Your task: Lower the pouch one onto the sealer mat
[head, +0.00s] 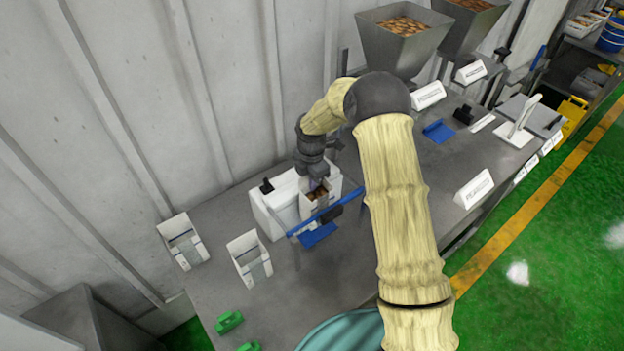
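The pouch one (313,208), a white open-topped pouch with brown pieces inside, is upright at the sealer, behind its blue bar. My gripper (318,183) points down at the pouch's top edge and appears shut on it; the fingertips are small and partly hidden. The sealer (272,212) is a white box with a black knob and a blue bar (330,212) in front. The blue sealer mat (318,236) lies on the table in front of the bar. The pouch's bottom is hidden, so I cannot tell whether it touches anything.
Two white holders (183,242) (249,259) stand left of the sealer. Green pieces (229,322) lie at the table's near left. Hoppers (403,38) with brown pieces stand at the back, near another blue mat (438,131). My arm hides the table's middle.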

